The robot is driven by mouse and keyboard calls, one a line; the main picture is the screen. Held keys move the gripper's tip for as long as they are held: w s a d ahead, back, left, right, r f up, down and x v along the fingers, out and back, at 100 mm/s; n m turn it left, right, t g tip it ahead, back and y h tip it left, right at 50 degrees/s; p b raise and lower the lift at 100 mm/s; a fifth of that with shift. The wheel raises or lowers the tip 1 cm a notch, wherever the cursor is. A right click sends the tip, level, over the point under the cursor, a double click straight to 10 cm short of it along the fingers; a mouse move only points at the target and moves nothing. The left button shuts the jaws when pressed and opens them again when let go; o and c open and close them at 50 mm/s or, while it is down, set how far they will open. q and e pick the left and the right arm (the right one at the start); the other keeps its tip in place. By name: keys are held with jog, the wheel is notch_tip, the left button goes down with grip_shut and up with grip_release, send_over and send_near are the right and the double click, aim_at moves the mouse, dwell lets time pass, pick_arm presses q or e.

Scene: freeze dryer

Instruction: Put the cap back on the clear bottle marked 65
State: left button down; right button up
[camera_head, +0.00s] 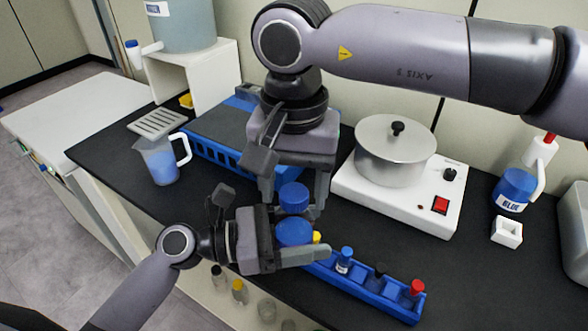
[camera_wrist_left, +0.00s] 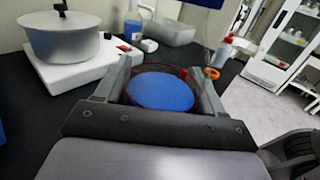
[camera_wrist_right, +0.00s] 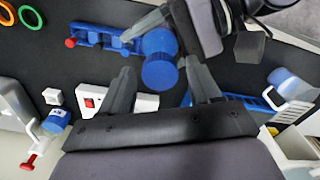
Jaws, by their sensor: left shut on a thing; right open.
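My left gripper (camera_head: 300,236) is shut on a blue round thing (camera_head: 294,233); in the left wrist view it shows as a blue disc (camera_wrist_left: 160,92) with a reddish rim between the fingers. A second blue round piece, cap-like (camera_head: 294,195), is just above it in the head view, between the fingers of my right gripper (camera_head: 293,202). In the right wrist view this piece (camera_wrist_right: 160,76) lies between the spread fingers of the right gripper (camera_wrist_right: 163,85). The right gripper is open around it. I cannot tell whether the two blue pieces touch. No 65 mark is readable.
A blue rack (camera_head: 375,293) with several small capped vials is right of the left gripper. A hotplate (camera_head: 385,205) with a pot (camera_head: 390,150) stands behind. Bottles stand below the bench edge.

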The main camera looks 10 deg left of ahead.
jog(key=c, duration=1.1)
